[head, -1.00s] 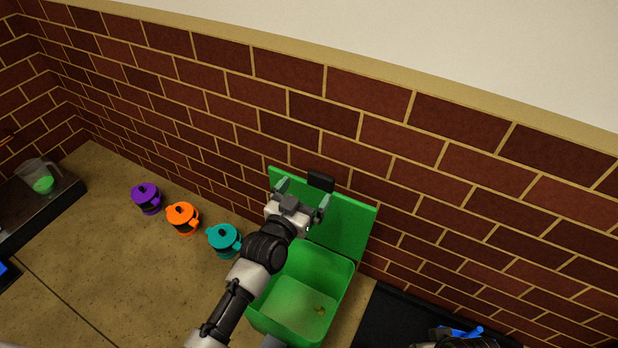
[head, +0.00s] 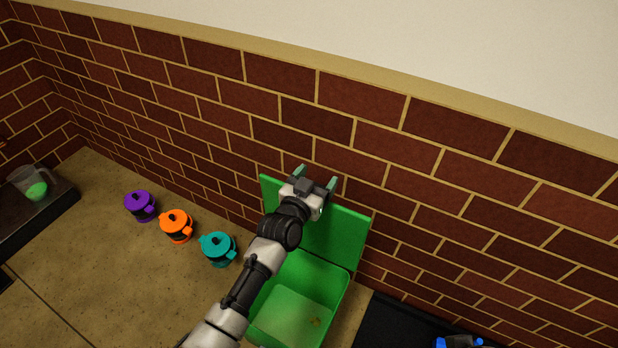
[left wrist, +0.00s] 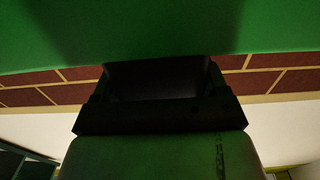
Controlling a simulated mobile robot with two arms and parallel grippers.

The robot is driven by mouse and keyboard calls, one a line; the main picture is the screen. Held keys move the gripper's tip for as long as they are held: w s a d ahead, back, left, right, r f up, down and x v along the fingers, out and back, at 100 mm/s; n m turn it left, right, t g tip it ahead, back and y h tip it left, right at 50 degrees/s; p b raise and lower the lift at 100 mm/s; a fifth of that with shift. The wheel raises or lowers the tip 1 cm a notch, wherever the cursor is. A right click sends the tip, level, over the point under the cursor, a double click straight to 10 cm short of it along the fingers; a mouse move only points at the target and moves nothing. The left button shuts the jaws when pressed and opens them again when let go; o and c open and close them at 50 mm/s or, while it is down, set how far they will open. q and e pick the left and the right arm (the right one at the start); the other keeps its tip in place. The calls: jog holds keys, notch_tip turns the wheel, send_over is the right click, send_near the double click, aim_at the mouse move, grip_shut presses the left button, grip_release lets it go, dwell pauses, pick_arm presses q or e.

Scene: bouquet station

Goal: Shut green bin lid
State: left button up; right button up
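The green bin (head: 297,308) stands on the counter against the brick wall, its inside visible. Its green lid (head: 345,237) is raised, tilted up along the wall. My left gripper (head: 315,177) is at the lid's upper edge, with its two fingers spread apart. The gripper hides the black handle at that edge in the head view. In the left wrist view a dark block (left wrist: 158,95), seemingly the handle, lies in front of the green lid (left wrist: 160,30). Whether the fingers touch anything is unclear. My right gripper is not clearly seen.
A purple pot (head: 140,205), an orange pot (head: 177,225) and a teal pot (head: 218,248) stand left of the bin. A clear jug (head: 31,183) stands on the dark surface at far left. A partly seen blue item (head: 460,342) is at lower right.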

pick_arm(q)
jog(key=c, duration=0.5)
jog(key=s+a+f+t+h+b, duration=0.1)
jog(key=s+a+f+t+b, duration=0.1)
jog(key=s, duration=0.6)
jog(key=s+a+f+t+h+b, duration=0.1)
jog(key=s+a+f+t+b, duration=0.2)
jog(key=s, duration=0.6)
jog(key=shift+a+b, duration=0.65)
jog(key=shift+a, duration=0.4)
pick_arm(e)
jog(key=w+a+r+t+y, duration=0.1)
jog(key=w+a+r+t, duration=0.1)
jog(key=w+t, duration=0.3)
jog(key=w+a+r+t+y, duration=0.2)
jog(key=w+r+t, duration=0.1)
jog(key=w+t, duration=0.3)
jog(key=shift+w+a+r+n, duration=0.35)
jog(key=shift+w+n, duration=0.05)
jog(key=shift+w, duration=0.45)
pick_arm(q)
jog(key=shift+f, duration=0.1)
pick_arm(e)
jog(key=shift+a+r, duration=0.3)
jog(key=shift+a, duration=0.55)
